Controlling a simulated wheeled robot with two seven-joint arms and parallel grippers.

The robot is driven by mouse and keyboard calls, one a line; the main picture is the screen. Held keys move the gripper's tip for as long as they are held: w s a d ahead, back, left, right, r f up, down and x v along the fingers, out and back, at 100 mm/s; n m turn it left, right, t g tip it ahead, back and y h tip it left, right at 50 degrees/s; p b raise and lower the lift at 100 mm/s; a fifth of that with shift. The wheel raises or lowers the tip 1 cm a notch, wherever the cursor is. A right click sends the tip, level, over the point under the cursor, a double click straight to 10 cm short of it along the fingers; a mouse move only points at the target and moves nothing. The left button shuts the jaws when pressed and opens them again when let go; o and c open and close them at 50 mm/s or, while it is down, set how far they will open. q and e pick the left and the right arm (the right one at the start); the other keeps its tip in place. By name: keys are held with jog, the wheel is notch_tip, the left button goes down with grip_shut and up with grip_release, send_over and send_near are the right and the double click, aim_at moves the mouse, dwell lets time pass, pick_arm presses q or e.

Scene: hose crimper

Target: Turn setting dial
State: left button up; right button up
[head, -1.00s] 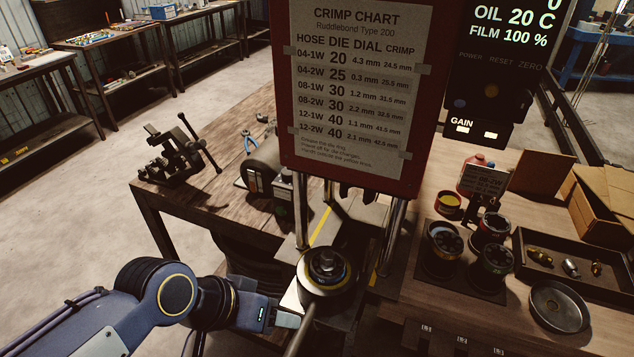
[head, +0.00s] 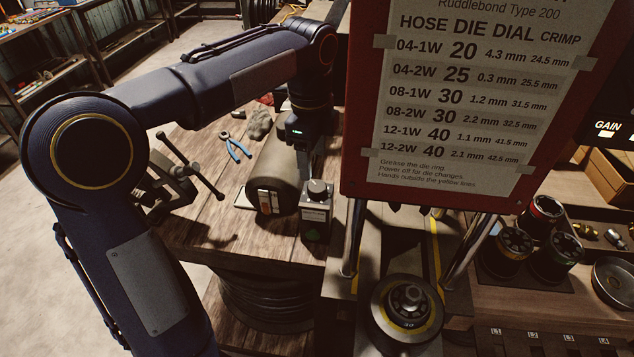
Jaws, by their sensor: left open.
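A small grey box (head: 316,216) with a label and a green mark stands at the edge of the wooden bench. A round black dial (head: 318,187) sits on its top. My left gripper (head: 311,170) points down just above and behind the dial and is open. Whether its fingers touch the dial, I cannot tell. The crimp chart (head: 455,95) hangs on the red press front and lists dial values for each hose. My right gripper is not in view.
A dark motor cylinder (head: 275,175) lies beside the box, with blue pliers (head: 235,146) behind it. A vise (head: 175,180) stands at the left. The press die (head: 408,308) is at the front, and die sets (head: 540,215) stand right.

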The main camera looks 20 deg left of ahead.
aim_at(316, 185)
pick_arm(q)
jog(key=shift+w+d+f+m, duration=0.1)
jog(key=shift+w+f+m, duration=0.1)
jog(key=shift+w+m, duration=0.3)
jog(key=shift+w+f, duration=0.2)
jog(key=shift+f, duration=3.65)
